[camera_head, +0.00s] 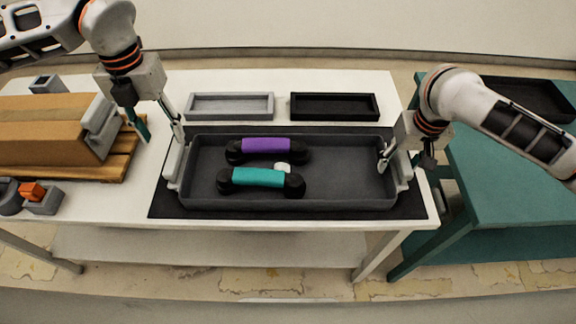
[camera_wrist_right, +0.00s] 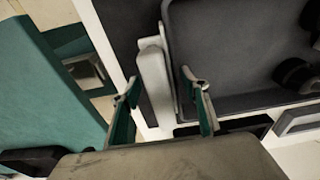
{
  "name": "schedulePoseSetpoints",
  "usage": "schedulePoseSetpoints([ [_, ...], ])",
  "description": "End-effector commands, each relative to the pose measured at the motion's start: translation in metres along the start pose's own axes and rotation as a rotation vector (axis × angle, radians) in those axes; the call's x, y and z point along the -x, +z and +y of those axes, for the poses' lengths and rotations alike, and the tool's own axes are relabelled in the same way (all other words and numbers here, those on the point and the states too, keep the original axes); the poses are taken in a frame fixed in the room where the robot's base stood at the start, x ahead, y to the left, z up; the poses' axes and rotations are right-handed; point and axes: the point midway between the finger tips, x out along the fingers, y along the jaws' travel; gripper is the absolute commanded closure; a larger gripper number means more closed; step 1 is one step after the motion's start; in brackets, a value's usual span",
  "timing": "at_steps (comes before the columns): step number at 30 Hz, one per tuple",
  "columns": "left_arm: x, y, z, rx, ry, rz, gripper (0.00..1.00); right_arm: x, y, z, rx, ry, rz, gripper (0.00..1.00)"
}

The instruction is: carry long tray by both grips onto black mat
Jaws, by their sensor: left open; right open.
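The long dark grey tray (camera_head: 335,194) lies on the black mat (camera_head: 413,203) on the white table. Its light left grip (camera_head: 175,166) and right grip (camera_head: 403,171) stick out at its ends. My right gripper (camera_head: 406,160) is open at the right end. In the right wrist view its fingers lie on either side of the right grip (camera_wrist_right: 155,85).
A grey tray (camera_head: 230,116) and a small black tray (camera_head: 335,115) stand behind the long tray. At left are a brown box (camera_head: 45,125) on a wooden pallet and an orange block (camera_head: 32,191). A teal table (camera_head: 510,180) stands at right.

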Motion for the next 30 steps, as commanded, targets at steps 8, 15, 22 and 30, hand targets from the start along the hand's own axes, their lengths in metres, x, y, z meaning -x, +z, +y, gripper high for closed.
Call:
schedulePoseSetpoints([
  [8,0.0,0.0,0.0,0.0,0.0,0.0,0.55,0.042,-0.003,0.001,0.001,0.002,0.008,0.55],
  [15,0.0,0.0,0.0,0.0,0.0,0.0,0.55,0.084,-0.002,0.001,0.001,0.002,0.007,0.55],
  [22,0.0,0.0,0.0,0.0,0.0,0.0,0.55,0.109,-0.001,0.001,0.0,0.002,0.004,0.55],
  [30,0.0,0.0,0.0,0.0,0.0,0.0,0.55,0.118,0.0,0.001,0.0,0.001,0.002,0.55],
])
